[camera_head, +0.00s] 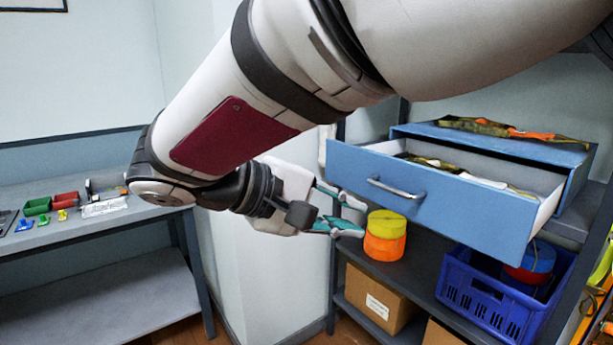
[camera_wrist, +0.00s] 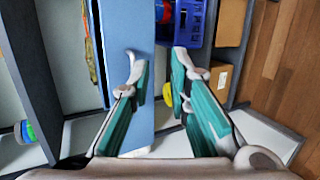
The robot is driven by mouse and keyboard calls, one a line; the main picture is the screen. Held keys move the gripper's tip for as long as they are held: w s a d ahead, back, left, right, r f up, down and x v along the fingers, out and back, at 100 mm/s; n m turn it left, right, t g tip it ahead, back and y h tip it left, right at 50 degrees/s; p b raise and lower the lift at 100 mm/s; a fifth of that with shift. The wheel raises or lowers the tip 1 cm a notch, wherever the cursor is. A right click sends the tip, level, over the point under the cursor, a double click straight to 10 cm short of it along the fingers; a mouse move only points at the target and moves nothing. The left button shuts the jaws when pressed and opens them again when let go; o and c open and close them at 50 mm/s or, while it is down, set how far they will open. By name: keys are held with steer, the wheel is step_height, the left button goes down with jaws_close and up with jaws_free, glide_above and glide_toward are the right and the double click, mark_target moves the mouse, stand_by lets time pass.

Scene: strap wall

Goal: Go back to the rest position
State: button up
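My gripper (camera_head: 352,216) is open, its two teal fingers spread apart with nothing between them. It is in front of the shelf, to the left of and below the handle (camera_head: 395,187) of a blue drawer (camera_head: 450,205), and appears apart from it. The drawer is pulled out of its blue cabinet (camera_head: 575,165), with strap-like items inside. In the wrist view my open gripper (camera_wrist: 160,72) shows its fingers at either side of the drawer front's edge (camera_wrist: 135,25). My arm crosses the head view from the upper right.
Yellow and orange rolls (camera_head: 385,238) stand on the shelf close behind my fingers. A blue crate (camera_head: 490,295) and a cardboard box (camera_head: 375,298) are lower right. A patterned strap (camera_head: 510,129) lies on the cabinet. A grey bench (camera_head: 90,222) with small bins stands at the left.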

steer(key=s+d+m+g+y+p, duration=0.2)
steer(key=s+d+g+y+p, duration=0.15)
steer(key=s+d, duration=0.7)
steer(key=s+d+m+t+y+p, duration=0.2)
steer(key=s+y, duration=0.6)
steer(key=s, duration=0.4)
steer(key=shift+d+f+m+p, duration=0.25)
steer(key=shift+d+m+p, duration=0.5)
steer(key=shift+m+p, duration=0.4)
steer(key=shift+w, duration=0.1)
